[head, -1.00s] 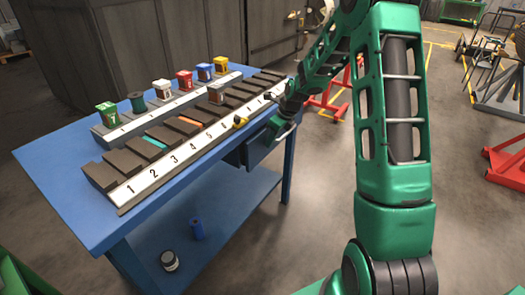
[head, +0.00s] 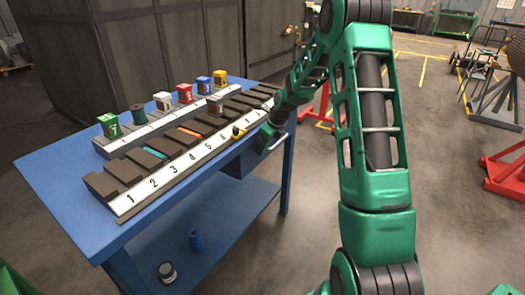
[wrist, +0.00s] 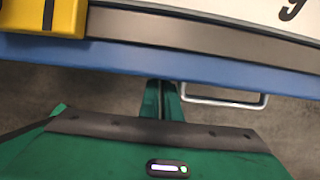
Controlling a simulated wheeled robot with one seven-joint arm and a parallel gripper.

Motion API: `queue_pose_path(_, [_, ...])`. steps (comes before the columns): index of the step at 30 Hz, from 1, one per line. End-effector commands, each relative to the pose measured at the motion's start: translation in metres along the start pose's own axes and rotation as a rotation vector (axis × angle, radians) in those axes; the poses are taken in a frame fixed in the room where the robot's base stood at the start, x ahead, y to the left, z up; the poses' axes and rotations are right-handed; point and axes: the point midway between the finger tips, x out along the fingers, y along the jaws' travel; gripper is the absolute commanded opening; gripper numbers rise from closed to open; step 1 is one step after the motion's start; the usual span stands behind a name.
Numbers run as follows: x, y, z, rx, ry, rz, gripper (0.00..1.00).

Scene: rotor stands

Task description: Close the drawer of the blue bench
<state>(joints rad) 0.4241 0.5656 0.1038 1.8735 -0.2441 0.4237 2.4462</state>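The blue bench (head: 62,170) stands at the left in the head view. Its drawer (head: 240,162) is under the top on the long side facing me and looks pushed in or nearly so; the arm partly hides it. In the wrist view the silver drawer handle (wrist: 222,100) sticks out just below the bench's blue edge (wrist: 200,70). My gripper (wrist: 161,84) has its green fingers together, just left of the handle, with tips at the blue edge. I see nothing between them. In the head view my gripper (head: 266,140) is at the drawer front.
A numbered rack (head: 118,207) with dark blocks lies along the bench top. A yellow-black piece (head: 238,132) sits at its front edge, close above my gripper. Small coloured boxes stand behind.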

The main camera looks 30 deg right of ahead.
Motion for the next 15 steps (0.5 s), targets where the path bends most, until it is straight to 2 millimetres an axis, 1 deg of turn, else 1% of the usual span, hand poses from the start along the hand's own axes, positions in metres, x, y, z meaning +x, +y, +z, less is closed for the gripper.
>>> queue_pose_path(1, [-0.001, 0.004, 0.007, -0.013, -0.016, 0.004, 0.00])
queue_pose_path(2, [-0.002, 0.004, 0.004, -0.013, -0.015, 0.004, 0.00])
queue_pose_path(7, [-0.010, -0.002, -0.021, -0.005, -0.002, 0.003, 0.00])
queue_pose_path(15, [-0.069, -0.005, -0.024, -0.001, 0.000, -0.001, 0.00])
